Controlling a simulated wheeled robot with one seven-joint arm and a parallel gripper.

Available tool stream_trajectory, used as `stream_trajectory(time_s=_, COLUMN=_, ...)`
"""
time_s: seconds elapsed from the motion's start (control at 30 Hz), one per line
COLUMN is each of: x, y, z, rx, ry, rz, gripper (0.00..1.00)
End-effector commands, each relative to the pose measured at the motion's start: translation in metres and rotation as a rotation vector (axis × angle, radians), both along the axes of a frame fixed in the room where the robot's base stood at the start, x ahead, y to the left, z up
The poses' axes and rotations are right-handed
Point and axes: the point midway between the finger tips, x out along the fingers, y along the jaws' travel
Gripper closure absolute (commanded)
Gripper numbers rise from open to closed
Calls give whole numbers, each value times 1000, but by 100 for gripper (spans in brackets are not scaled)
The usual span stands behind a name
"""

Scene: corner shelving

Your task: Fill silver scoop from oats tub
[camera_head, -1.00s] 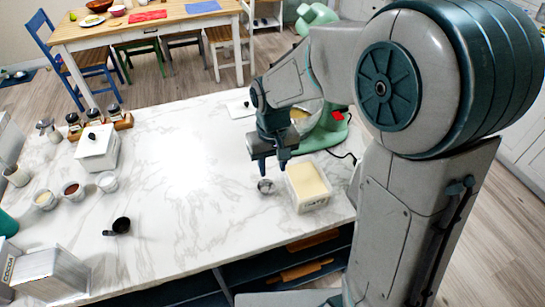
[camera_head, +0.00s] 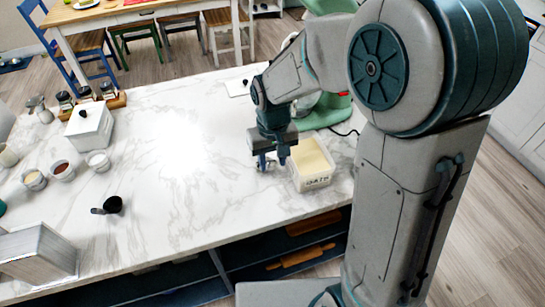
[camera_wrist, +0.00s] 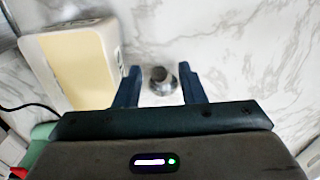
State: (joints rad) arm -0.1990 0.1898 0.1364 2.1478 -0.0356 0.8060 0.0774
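The oats tub (camera_head: 313,182) is a white open box with a pale cream fill, near the right end of the marble counter. It also shows at the upper left of the wrist view (camera_wrist: 108,35). The small silver scoop (camera_wrist: 160,80) stands on the counter beside the tub. In the wrist view it sits between and slightly beyond my two fingertips, with clear space on both sides. My gripper (camera_head: 272,162) is open and low over the scoop, just left of the tub; it also shows in the wrist view (camera_wrist: 160,80). In the head view my fingers mostly hide the scoop.
A green stand mixer (camera_head: 325,110) stands close behind the tub. A black scoop (camera_head: 110,205) lies at the left front. The counter's middle is clear.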

Motion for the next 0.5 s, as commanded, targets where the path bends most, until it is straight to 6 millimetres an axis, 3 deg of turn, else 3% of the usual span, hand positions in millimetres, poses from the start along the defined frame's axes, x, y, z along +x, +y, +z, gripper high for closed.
stream_trajectory(time_s=0.07, x=0, y=0, z=0, rx=0, ry=0, rz=0, gripper=64)
stream_trajectory(time_s=0.2, x=0, y=0, z=0, rx=0, ry=0, rz=0, gripper=100)
stream_trajectory(time_s=0.5, x=0, y=0, z=6, rx=0, ry=-1, rz=0, gripper=100)
